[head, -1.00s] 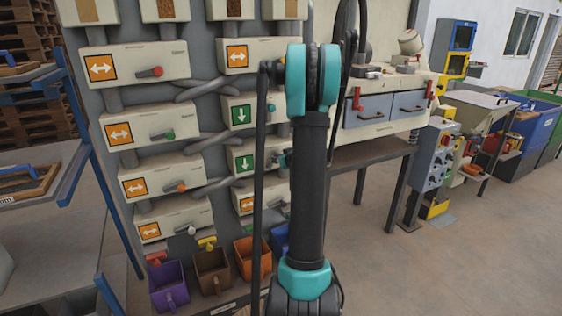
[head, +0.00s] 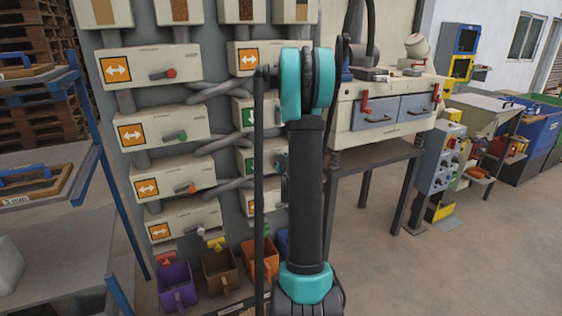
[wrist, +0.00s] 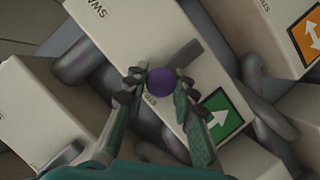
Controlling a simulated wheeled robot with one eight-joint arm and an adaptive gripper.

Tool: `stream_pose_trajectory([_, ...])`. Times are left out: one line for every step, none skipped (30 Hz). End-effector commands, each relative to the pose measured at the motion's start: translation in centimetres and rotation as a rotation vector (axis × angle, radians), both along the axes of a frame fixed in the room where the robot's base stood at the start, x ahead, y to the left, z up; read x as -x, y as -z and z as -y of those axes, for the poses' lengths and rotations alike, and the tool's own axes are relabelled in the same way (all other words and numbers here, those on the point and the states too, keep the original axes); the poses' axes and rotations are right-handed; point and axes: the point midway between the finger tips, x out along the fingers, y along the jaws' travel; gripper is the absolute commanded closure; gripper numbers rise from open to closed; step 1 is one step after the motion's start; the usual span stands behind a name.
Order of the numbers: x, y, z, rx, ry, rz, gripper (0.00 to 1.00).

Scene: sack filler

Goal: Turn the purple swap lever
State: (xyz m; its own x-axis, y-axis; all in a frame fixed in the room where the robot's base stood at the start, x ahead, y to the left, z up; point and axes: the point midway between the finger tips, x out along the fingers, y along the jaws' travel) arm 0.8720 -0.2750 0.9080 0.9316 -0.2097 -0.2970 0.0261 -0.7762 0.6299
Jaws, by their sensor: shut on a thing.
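The purple swap lever's round knob (wrist: 162,82) shows in the middle of the wrist view, with a grey bar reaching up and right beside it. It sits on a cream box (wrist: 150,50) whose green label has a white arrow. My gripper (wrist: 158,84) has its fingers on either side of the knob and is shut on it. In the head view my arm stands in front of the right column of boxes, and it hides the purple knob and most of the gripper.
Purple (head: 177,286), brown and orange bins stand below. A blue-framed shelf (head: 95,180) is at far left. Open floor (head: 480,270) lies at right.

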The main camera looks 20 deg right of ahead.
Motion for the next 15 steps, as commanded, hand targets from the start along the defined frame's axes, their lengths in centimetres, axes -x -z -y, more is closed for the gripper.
stream_pose_trajectory([-0.3,-0.16,0.07,0.007,0.0,0.004,1.0])
stream_pose_trajectory([-0.3,-0.16,0.07,0.009,0.0,0.004,1.0])
stream_pose_trajectory([-0.3,-0.16,0.08,0.01,0.0,0.004,1.0])
stream_pose_trajectory([-0.31,-0.17,0.07,0.011,0.0,0.005,1.0])
stream_pose_trajectory([-0.31,-0.17,0.07,0.011,0.0,0.005,1.0])
stream_pose_trajectory([-0.31,-0.16,0.06,0.011,0.0,0.005,1.0])
stream_pose_trajectory([-0.31,-0.16,0.06,0.01,0.0,0.004,1.0])
stream_pose_trajectory([-0.31,-0.17,0.06,0.01,0.0,0.004,1.0])
stream_pose_trajectory([-0.31,-0.17,0.06,0.01,0.0,0.004,1.0])
stream_pose_trajectory([-0.31,-0.16,0.05,0.01,0.0,0.004,1.0])
stream_pose_trajectory([-0.32,-0.17,0.05,0.01,0.0,0.004,1.0])
stream_pose_trajectory([-0.31,-0.17,0.04,0.01,0.0,0.004,0.73])
stream_pose_trajectory([-0.31,-0.16,0.04,0.01,0.0,0.004,0.69])
stream_pose_trajectory([-0.31,-0.16,0.03,0.01,0.0,0.004,0.66])
stream_pose_trajectory([-0.29,-0.15,0.02,0.009,-0.001,0.004,0.61])
